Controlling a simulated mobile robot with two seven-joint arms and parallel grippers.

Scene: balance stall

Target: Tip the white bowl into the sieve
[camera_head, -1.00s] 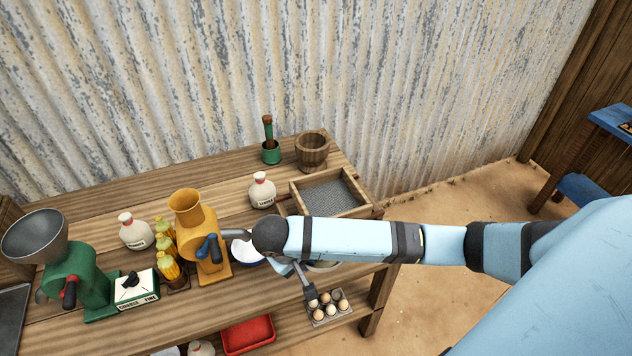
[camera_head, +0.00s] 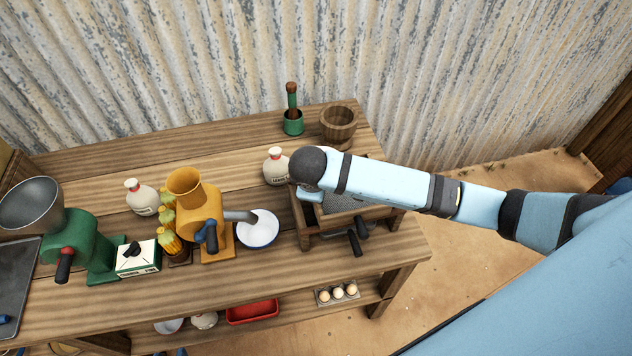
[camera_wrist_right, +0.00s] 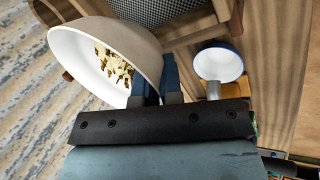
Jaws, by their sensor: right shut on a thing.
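The white bowl (camera_wrist_right: 92,45) shows large in the right wrist view, with a small heap of yellow and brown flakes inside. My right gripper (camera_wrist_right: 158,82) is shut on the bowl's rim. In the head view my right wrist covers the bowl, so its tilt is hard to tell there. The sieve (camera_head: 303,232) is a wooden frame with grey mesh at the table's right end, partly under my right arm. Its mesh and wooden rim (camera_wrist_right: 205,24) also show just beyond the bowl in the right wrist view.
A blue-rimmed white bowl (camera_head: 258,232) stands under the yellow mill's (camera_head: 197,210) spout, left of the sieve. A stoppered white jar (camera_head: 275,165) stands close behind my wrist. A wooden bucket (camera_head: 338,125) and green mortar (camera_head: 292,122) stand at the back right.

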